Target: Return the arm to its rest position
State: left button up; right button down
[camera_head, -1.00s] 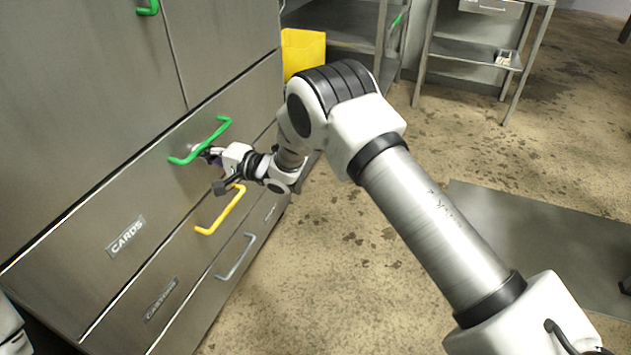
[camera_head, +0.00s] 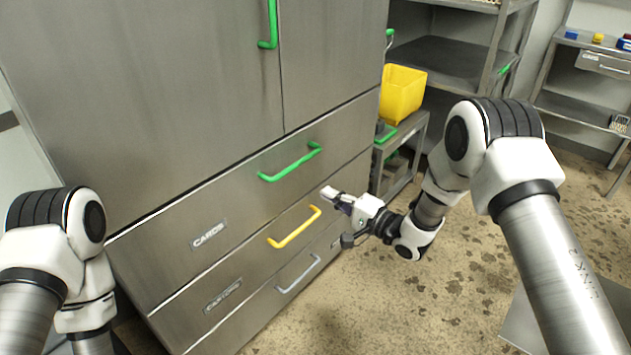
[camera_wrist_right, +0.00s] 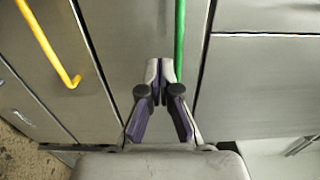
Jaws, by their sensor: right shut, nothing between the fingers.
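My right gripper (camera_head: 329,193) is shut and empty in the head view, in front of the steel cabinet's drawers. It is apart from the drawer fronts as far as I can see, right of the yellow handle (camera_head: 294,228) and below the green drawer handle (camera_head: 290,162). In the right wrist view its fingertips (camera_wrist_right: 159,66) are together, with the green handle (camera_wrist_right: 180,40) just behind them and the yellow handle (camera_wrist_right: 48,42) at upper left. My left arm shows at the lower left of the head view, but its gripper is out of sight.
The drawers look closed; the top one is labelled CARDS (camera_head: 208,234). A grey handle (camera_head: 299,274) is on the lowest drawer. A yellow bin (camera_head: 402,93) stands on a low metal stand beside the cabinet. Shelving (camera_head: 459,62) stands behind. The floor (camera_head: 400,310) right of the cabinet is open.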

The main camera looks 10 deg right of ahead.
jog(key=s+d+f+m+g+h, duration=0.1)
jog(key=s+d+f+g+h, duration=0.15)
jog(key=s+f, duration=0.75)
jog(key=s+d+f+g+h, duration=0.2)
jog(key=s+f+g+h, duration=0.15)
jog(key=s+f, duration=0.65)
jog(key=s+d+f+n+g+h, duration=0.3)
jog(key=s+f+h, duration=0.15)
jog(key=s, duration=0.65)
jog(key=s+d+n+g+h, duration=0.1)
jog(key=s+d+n+g, duration=0.1)
jog(key=s+n+g, duration=0.3)
jog(key=s+d+n, duration=0.2)
jog(key=s, duration=0.4)
notch_tip(320, 180, up, 20)
jog(key=p, duration=2)
jog(key=shift+a+n, duration=0.3)
